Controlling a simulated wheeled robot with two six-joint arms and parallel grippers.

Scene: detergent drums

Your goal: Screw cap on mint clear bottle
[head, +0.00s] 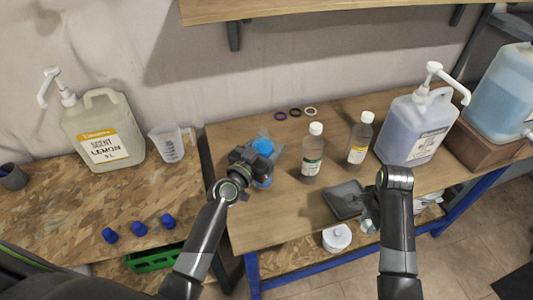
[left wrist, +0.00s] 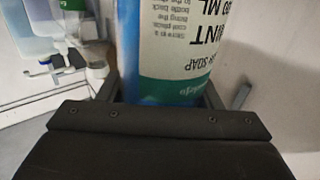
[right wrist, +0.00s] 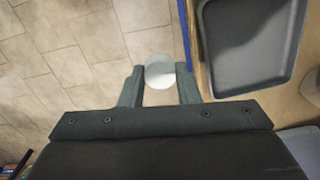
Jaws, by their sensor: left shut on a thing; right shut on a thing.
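My left gripper (head: 249,165) is shut on a bottle with blue contents (head: 264,182) above the left part of the right-hand table. In the left wrist view, the bottle (left wrist: 130,60) fills the space between the fingers, and its white and green label reads "MINT". Its neck is not clear in any view. My right gripper (right wrist: 160,88) is shut on a small white round cap (right wrist: 160,72), apart from the bottle.
Two white-capped bottles, one green-labelled (head: 312,158) and one yellow-labelled (head: 358,140), stand mid-table. A dark tray (head: 345,200) lies near the front edge. Pump jugs (head: 104,135) (head: 415,130) stand on both sides. Blue caps (head: 139,229) sit on the left table.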

